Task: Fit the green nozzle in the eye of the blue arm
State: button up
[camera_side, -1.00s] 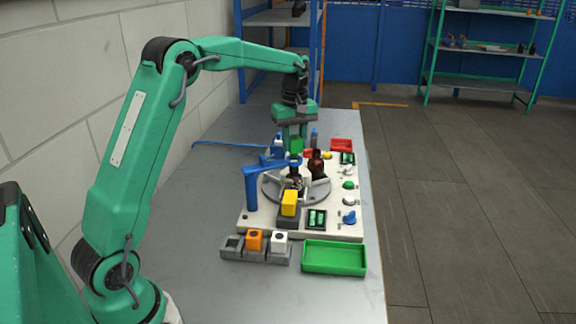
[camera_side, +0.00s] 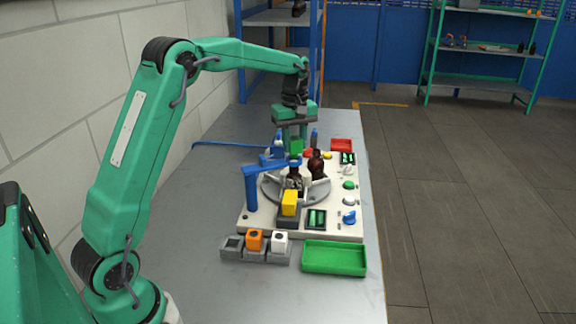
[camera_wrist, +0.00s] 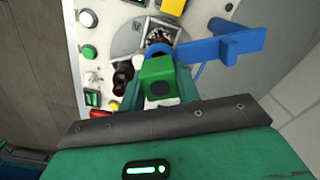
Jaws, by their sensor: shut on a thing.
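My gripper (camera_side: 294,141) points down over the workstation and is shut on the green nozzle (camera_side: 296,147). In the wrist view the nozzle (camera_wrist: 157,70) is a green block with a dark round hole in its top. The blue arm (camera_side: 270,164) reaches from a blue post towards the turntable. Its eye (camera_side: 295,161) lies just below the nozzle in the side view. In the wrist view the blue arm (camera_wrist: 220,48) comes in from the right, and the nozzle partly hides the eye. I cannot tell whether the nozzle touches it.
Brown bottles (camera_side: 316,165) stand on the grey turntable (camera_side: 325,190) close to the gripper. A yellow block (camera_side: 289,202) stands in front. A grey holder (camera_side: 232,252) carries orange and white blocks, its left socket empty. A green tray (camera_side: 334,257) and a red tray (camera_side: 341,145) flank the panel.

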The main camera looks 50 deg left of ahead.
jog(key=shift+f, duration=1)
dwell(1.2)
jog(key=o, duration=1.5)
jog(key=shift+c, duration=0.2)
jog(key=shift+r, duration=0.1)
jog(key=shift+r, duration=2.9)
